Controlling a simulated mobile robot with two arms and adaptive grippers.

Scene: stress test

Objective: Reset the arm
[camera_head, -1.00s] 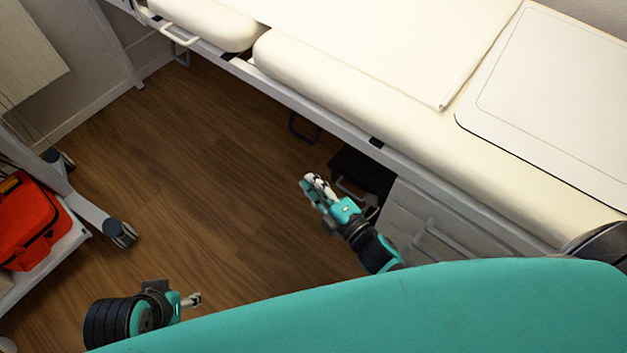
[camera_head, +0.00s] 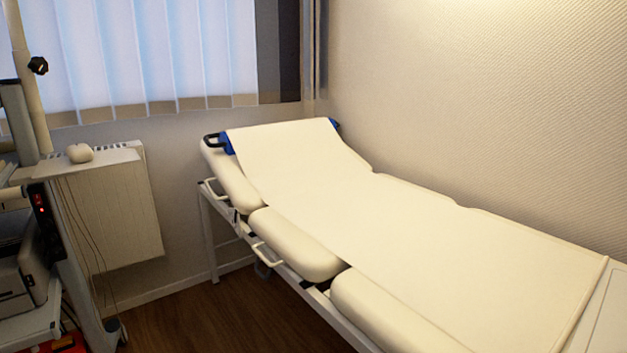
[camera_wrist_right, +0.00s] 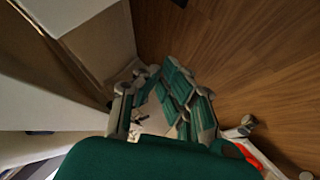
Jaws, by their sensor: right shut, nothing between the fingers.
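My right gripper (camera_wrist_right: 160,78) shows in the right wrist view, with teal and grey fingers pointing up the picture. It is shut with nothing held, over the wooden floor beside pale surfaces at the left. Neither arm nor gripper is in the head view now. My left gripper is in no current view.
A cream examination couch (camera_head: 455,318) stands along the right wall. A radiator (camera_head: 110,212) is under the window, with an equipment cart (camera_head: 75,270) at left. The wooden floor (camera_head: 225,318) between them is clear. A red object (camera_wrist_right: 250,156) shows in the wrist view.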

